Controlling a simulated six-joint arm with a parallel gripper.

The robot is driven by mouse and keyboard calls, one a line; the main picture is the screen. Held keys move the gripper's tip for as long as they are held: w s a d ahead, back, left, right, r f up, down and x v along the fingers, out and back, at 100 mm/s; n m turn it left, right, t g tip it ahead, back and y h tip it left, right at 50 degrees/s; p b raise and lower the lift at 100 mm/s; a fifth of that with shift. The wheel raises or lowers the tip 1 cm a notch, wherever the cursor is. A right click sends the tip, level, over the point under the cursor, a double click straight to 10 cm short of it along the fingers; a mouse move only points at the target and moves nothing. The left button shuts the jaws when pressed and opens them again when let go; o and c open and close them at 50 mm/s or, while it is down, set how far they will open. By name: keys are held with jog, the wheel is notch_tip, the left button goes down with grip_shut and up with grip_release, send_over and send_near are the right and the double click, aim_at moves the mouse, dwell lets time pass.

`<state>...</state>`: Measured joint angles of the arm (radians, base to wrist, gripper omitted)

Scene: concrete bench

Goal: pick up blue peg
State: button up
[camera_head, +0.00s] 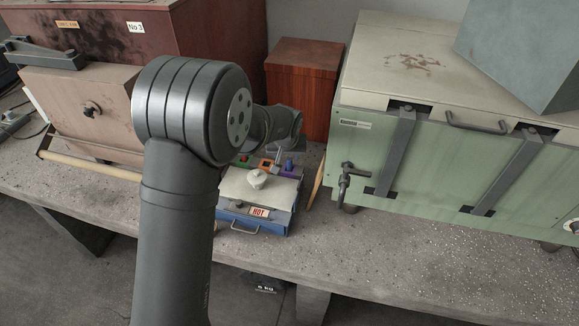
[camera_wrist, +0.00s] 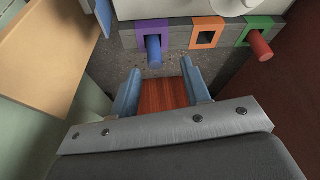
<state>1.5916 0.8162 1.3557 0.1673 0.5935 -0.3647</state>
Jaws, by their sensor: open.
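The blue peg (camera_wrist: 154,47) stands out of the purple square socket (camera_wrist: 137,29) in the wrist view. It also shows in the head view (camera_head: 289,163), at the right end of the row of sockets. My gripper (camera_wrist: 160,66) is open and empty, its two blue-grey fingers apart. In the picture the peg's end lies just beyond the gap between the fingertips, and neither finger visibly touches it. In the head view my arm reaches over the row from the left, and the fingers are hard to make out.
The orange socket (camera_wrist: 207,33) is empty. A red peg (camera_wrist: 260,45) stands in the green socket (camera_wrist: 246,29). A box with a HOT label (camera_head: 259,212) stands in front. A wooden box (camera_head: 304,88) is behind, and a green chest (camera_head: 450,150) stands close on the right.

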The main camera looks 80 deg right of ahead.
aim_at(290, 160)
jog(key=shift+s+x, duration=0.15)
jog(key=shift+x, duration=1.25)
jog(key=shift+s+x, duration=0.2)
jog(key=shift+x, duration=1.2)
jog(key=shift+d, duration=0.1)
jog(key=shift+c, duration=0.2)
jog(key=shift+r, duration=0.1)
grip_shut()
